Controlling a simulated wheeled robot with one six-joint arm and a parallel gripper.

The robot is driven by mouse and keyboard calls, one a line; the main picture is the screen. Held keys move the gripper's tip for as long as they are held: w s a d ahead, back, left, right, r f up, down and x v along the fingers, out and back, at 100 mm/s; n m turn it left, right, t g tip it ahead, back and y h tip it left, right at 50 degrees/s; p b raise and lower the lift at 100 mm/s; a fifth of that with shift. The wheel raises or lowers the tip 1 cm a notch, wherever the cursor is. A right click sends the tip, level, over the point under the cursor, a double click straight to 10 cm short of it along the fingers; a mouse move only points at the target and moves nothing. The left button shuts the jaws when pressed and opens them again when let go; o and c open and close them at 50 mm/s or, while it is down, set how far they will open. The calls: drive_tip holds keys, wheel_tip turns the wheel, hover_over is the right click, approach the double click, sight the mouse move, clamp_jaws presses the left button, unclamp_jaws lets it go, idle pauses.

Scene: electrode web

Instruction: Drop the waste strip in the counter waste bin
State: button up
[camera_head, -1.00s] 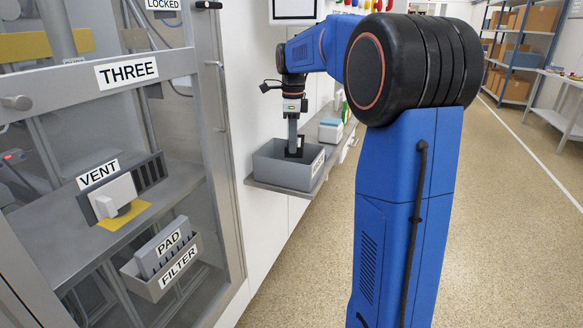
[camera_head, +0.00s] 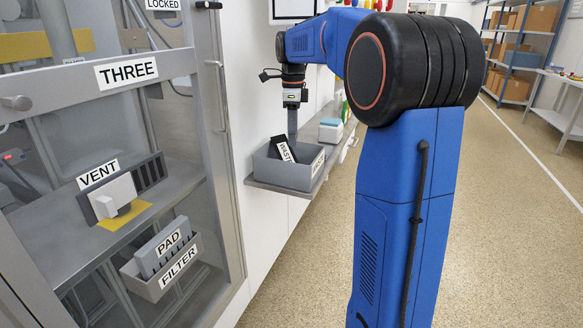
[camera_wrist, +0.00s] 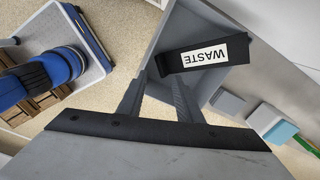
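The waste strip (camera_head: 284,150) is black with a white WASTE label. It lies tilted in the grey counter waste bin (camera_head: 285,176), with its upper end above the rim. In the wrist view the strip (camera_wrist: 208,56) lies just beyond my fingertips, across the opening of the bin (camera_wrist: 205,17). My gripper (camera_head: 292,134) points down over the bin. In the wrist view my gripper (camera_wrist: 160,82) has its two fingers apart with a gap between them, and the strip looks clear of them. The strip's lower end is hidden in the head view.
The bin stands on a narrow grey wall counter. A small teal-topped box (camera_head: 330,129) sits behind it. A glass-door cabinet marked THREE (camera_head: 127,71) is at the left, with a pad filter tray (camera_head: 165,279) inside. The floor at the right is clear.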

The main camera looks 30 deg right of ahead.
wheel_tip(320, 180, up, 4)
drive_tip(key=shift+r, duration=0.15)
idle(0.5)
drive_tip(key=s+a+f+n+t, duration=0.1)
drive_tip(key=s+a+f+n, duration=0.1)
drive_tip(key=s+a+n, duration=0.55)
drive_tip(key=s+a+f+n+t, duration=0.1)
drive_tip(key=s+a+f+n, duration=0.3)
drive_tip(key=s, duration=0.6)
drive_tip(key=s+a+f+n+t, duration=0.2)
drive_tip(key=s+a+f+n, duration=0.1)
drive_tip(key=s+f+n, duration=1)
drive_tip(key=s, duration=0.4)
drive_tip(key=shift+t, duration=0.4)
